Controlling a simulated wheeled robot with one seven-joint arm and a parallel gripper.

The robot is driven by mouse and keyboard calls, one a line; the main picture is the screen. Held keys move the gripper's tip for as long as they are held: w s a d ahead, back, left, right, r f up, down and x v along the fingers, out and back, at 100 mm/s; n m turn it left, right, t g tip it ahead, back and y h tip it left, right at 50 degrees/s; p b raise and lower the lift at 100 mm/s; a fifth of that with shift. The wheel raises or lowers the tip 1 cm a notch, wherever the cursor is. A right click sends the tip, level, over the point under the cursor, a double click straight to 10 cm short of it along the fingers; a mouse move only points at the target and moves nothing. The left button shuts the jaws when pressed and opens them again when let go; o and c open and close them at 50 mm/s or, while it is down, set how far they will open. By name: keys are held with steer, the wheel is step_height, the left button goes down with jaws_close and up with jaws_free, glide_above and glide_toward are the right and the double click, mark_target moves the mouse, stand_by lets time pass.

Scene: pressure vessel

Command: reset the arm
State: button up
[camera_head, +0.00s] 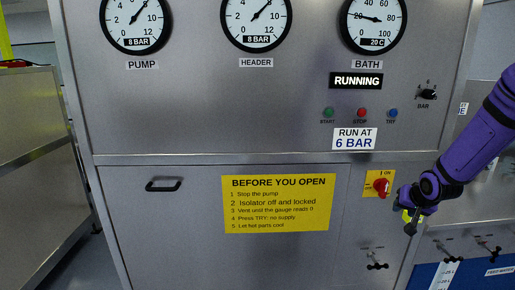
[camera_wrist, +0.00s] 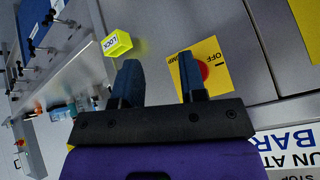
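My purple arm comes in from the right edge of the head view and slants down to the left. My gripper (camera_head: 412,220) is in front of the panel, just right of and below the red rotary switch (camera_head: 381,188) on its yellow plate. In the wrist view my gripper (camera_wrist: 160,78) has its two dark fingers wide apart with nothing between them. The red switch (camera_wrist: 204,71) shows behind the right finger, partly hidden. A yellow block marked LOCK (camera_wrist: 117,43) shows beyond the left finger's tip; I cannot tell whether they touch.
The steel panel carries gauges, a RUNNING display (camera_head: 356,81), three buttons, a selector knob (camera_head: 427,94) and a yellow BEFORE YOU OPEN sign (camera_head: 277,203). A black-handled valve (camera_head: 377,265) sticks out below the switch. More valves (camera_head: 449,257) stand at lower right, near my gripper.

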steer(key=s+a+r+n+g+h, duration=0.1)
steer(key=s+a+r, duration=0.3)
steer(key=s+r, duration=0.4)
steer(key=s+a+r+n, duration=0.1)
steer(key=s+a+r, duration=0.35)
steer(key=r, duration=0.45)
steer(key=s+a+r+n, duration=0.1)
steer(key=s+a+r, duration=0.2)
steer(key=s, duration=0.7)
steer(key=s+a+r+n+g+y, duration=0.1)
steer(key=s+a+r, duration=0.2)
steer(key=s, duration=0.8)
steer(key=shift+s+r+n+y, duration=0.3)
steer(key=shift+r, duration=0.05)
